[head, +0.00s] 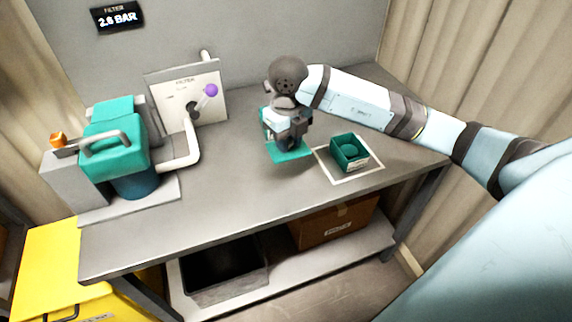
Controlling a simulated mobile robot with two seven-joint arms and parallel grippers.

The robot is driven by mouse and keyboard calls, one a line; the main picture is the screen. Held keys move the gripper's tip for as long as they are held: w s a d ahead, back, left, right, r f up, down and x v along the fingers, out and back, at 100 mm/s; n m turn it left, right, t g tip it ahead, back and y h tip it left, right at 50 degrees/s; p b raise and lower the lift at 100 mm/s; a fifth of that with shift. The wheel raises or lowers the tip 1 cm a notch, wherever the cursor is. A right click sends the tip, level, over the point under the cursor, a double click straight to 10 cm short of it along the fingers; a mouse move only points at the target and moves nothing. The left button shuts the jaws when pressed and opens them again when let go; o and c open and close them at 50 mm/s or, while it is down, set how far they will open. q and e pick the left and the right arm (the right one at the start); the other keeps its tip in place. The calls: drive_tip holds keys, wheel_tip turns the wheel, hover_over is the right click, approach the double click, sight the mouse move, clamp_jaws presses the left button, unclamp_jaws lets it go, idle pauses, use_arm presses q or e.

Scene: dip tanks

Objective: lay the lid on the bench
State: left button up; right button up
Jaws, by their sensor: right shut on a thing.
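My right gripper (290,143) reaches in from the right and points down over the middle of the bench (225,190). It is shut on a flat teal lid (290,154), whose edge shows below the fingers. The gripper hides part of the lid, and I cannot tell whether the lid touches the bench. An open teal box (350,153) stands just right of the lid, inside a white square outline. My left gripper is not in view.
A filter unit with a teal top and grey handle (105,142) stands at the bench's left end. A panel (190,95) with a purple-knobbed lever (210,90) is behind it. The bench front is clear. A black bin (225,275) and cardboard box (335,225) sit below.

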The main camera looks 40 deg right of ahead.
sight(288, 178)
wheel_tip(288, 178, down, 10)
drive_tip(key=shift+r, duration=0.15)
idle(0.3)
drive_tip(key=o, duration=0.9)
wheel_tip(288, 178, up, 11)
drive_tip(key=shift+r, duration=0.55)
